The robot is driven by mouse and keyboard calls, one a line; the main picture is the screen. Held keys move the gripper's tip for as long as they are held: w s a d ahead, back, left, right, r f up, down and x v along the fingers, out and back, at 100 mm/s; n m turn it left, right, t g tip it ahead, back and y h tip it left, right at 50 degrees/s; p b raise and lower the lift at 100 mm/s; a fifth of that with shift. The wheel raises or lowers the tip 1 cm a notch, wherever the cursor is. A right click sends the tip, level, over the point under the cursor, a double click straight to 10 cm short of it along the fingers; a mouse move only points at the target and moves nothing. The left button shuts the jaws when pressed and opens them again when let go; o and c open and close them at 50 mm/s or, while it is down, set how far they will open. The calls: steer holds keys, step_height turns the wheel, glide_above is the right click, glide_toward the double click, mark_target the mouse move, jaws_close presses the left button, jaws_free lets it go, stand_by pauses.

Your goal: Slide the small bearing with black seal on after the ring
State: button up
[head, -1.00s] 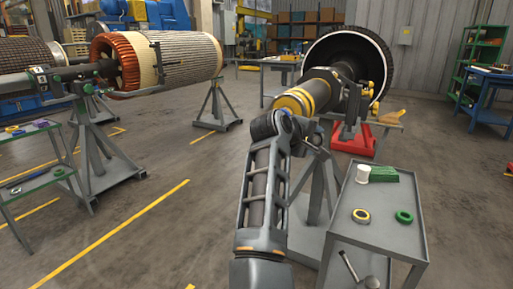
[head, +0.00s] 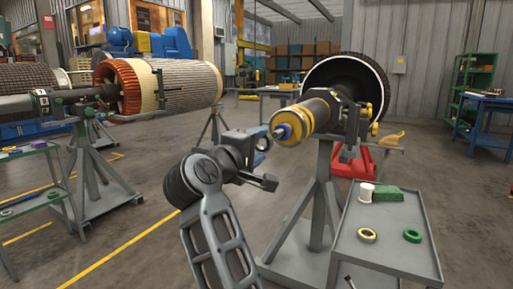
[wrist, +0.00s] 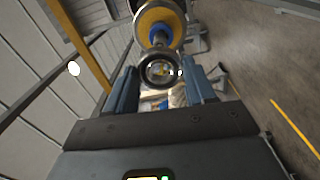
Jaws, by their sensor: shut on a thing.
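The rotor shaft (head: 320,112) lies on a grey stand, with yellow bands and a blue ring (head: 284,131) near its narrow free end. The blue ring also shows in the wrist view (wrist: 158,34), with a yellow face behind it. My gripper (head: 262,142) is shut on the small bearing (wrist: 160,69), a dark ring with a bright bore held between the two blue-grey fingers. In the head view the bearing (head: 264,144) is small, just left of and slightly below the shaft's end. It looks apart from the shaft; its seal is too small to make out.
A grey trolley (head: 376,252) at right front carries a yellow-and-dark ring (head: 366,235), a green ring (head: 412,236), a white spool (head: 366,193) and a green box (head: 396,196). Another wound rotor (head: 165,87) is on stands at left. Floor between is open.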

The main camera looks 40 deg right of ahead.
mark_target(275, 135)
steer(key=shift+p+x, duration=0.8)
steer(key=shift+x, duration=1.35)
steer(key=shift+s+b, duration=0.1)
steer(key=shift+b, duration=0.5)
steer(key=shift+d+b, duration=0.35)
steer(key=shift+b+x, duration=0.7)
steer(key=shift+x, duration=0.5)
steer(key=shift+w+d, duration=0.3)
steer(key=shift+d, duration=0.3)
steer(key=shift+b+x, duration=0.65)
steer(key=shift+x, duration=0.15)
stand_by(0.5)
steer(key=o, duration=1.1)
steer(key=shift+c, duration=0.2)
